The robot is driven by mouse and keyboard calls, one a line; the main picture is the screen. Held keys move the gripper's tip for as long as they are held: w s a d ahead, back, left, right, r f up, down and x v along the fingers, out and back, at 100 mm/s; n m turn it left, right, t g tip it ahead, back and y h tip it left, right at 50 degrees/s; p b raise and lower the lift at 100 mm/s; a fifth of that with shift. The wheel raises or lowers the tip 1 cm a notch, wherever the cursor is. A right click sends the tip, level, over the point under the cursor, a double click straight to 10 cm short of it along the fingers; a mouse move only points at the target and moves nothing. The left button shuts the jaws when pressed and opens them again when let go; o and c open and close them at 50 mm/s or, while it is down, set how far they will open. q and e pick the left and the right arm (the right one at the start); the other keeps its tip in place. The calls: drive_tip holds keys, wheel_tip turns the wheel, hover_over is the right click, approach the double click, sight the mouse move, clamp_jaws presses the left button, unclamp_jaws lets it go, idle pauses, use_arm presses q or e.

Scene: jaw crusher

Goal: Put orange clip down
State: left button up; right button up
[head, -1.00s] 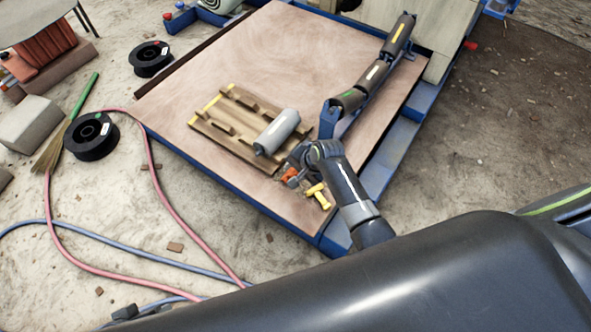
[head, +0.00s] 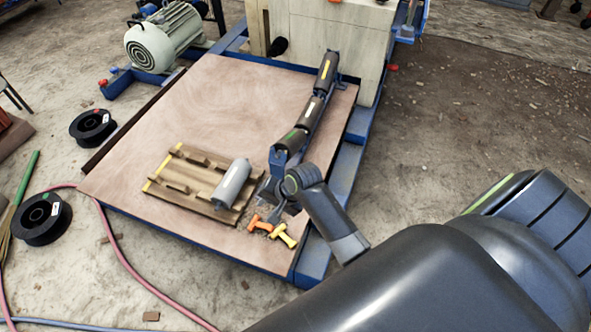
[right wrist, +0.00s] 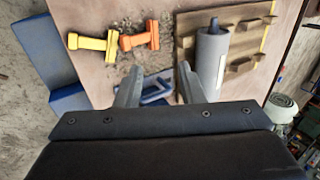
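The orange clip (head: 262,224) lies on the wooden deck (head: 205,105) by the front edge, beside the yellow clip (head: 286,236). In the right wrist view the orange clip (right wrist: 139,40) and the yellow clip (right wrist: 92,42) lie close together. My right gripper (right wrist: 157,78) is open, with nothing between its two grey fingers; the clip is beyond the fingertips. In the head view the right gripper (head: 277,213) is small and partly hidden, just behind the clips. My left gripper is not in view.
A grey cylinder (head: 231,184) lies on a slatted wooden rack (head: 180,187) left of the clips. A row of dark rollers (head: 309,112) runs along the deck's right side. Loose grit lies around the clips. The deck's back left is clear.

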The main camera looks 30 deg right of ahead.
drive_tip(key=shift+s, duration=0.1)
drive_tip(key=s+d+f+n+g+h, duration=0.1)
drive_tip(key=s+d+f+n, duration=0.1)
drive_tip(key=s, duration=0.7)
drive_tip(key=s+d+f+n+g+h, duration=0.1)
drive_tip(key=s+d+n, duration=0.2)
drive_tip(key=s, duration=0.6)
drive_tip(key=s+d+f+n+h, duration=0.1)
drive_tip(key=s+d+f+n, duration=0.1)
drive_tip(key=s, duration=0.7)
drive_tip(key=shift+s+d+f+n+g, duration=0.3)
drive_tip(key=shift+d+n+g, duration=0.1)
drive_tip(key=shift+n, duration=0.5)
drive_tip(key=shift+w, duration=0.1)
